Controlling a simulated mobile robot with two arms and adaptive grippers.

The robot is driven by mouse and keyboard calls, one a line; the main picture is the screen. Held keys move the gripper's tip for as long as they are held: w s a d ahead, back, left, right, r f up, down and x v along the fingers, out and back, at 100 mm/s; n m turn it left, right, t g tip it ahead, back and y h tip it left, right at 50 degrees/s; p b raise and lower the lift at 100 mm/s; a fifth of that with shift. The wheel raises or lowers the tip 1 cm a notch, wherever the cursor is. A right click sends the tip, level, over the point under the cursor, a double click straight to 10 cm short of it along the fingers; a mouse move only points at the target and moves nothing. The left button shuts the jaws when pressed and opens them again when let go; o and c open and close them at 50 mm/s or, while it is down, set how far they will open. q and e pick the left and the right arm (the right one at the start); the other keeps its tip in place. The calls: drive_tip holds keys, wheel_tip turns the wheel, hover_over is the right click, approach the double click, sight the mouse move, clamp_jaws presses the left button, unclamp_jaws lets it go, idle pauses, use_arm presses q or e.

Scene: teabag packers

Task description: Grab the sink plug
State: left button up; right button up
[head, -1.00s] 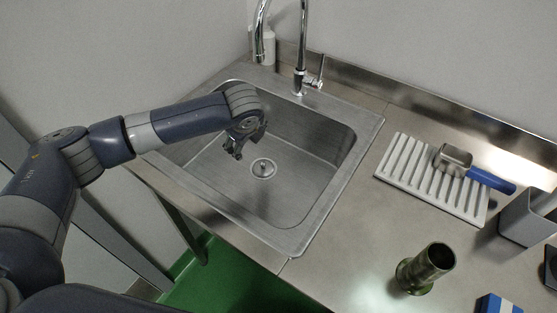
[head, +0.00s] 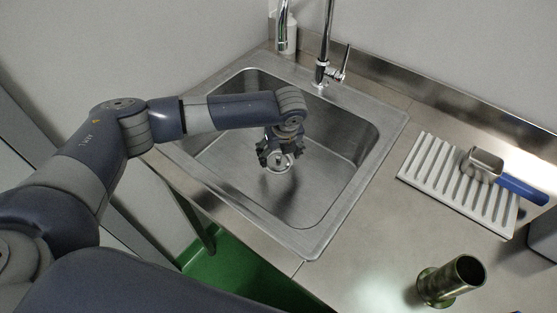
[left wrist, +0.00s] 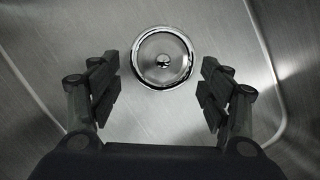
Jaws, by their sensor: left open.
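The sink plug (left wrist: 162,62) is a round metal disc with a small centre knob, seated in the drain on the sink floor. In the head view the plug (head: 279,164) is partly hidden by my gripper. My left gripper (head: 279,152) points down into the steel sink (head: 318,203), over the plug. In the left wrist view my left gripper (left wrist: 158,88) is open, with one finger on each side of the plug's lower edge and nothing between them. The plug lies a little ahead of the fingertips. My right gripper is not in view.
A tap (head: 324,55) stands behind the sink, with a soap bottle (head: 290,35) beside it.

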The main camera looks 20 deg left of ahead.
sight(278, 158)
use_arm(q)
drive_tip(key=shift+w+x, duration=0.1)
drive_tip(key=shift+x, duration=0.85)
drive_tip(key=shift+w+x, duration=0.15)
drive_tip(key=shift+x, duration=0.8)
drive_tip(key=shift+s+r, duration=0.1)
drive_tip(key=shift+r, duration=0.05)
drive_tip(key=c, duration=1)
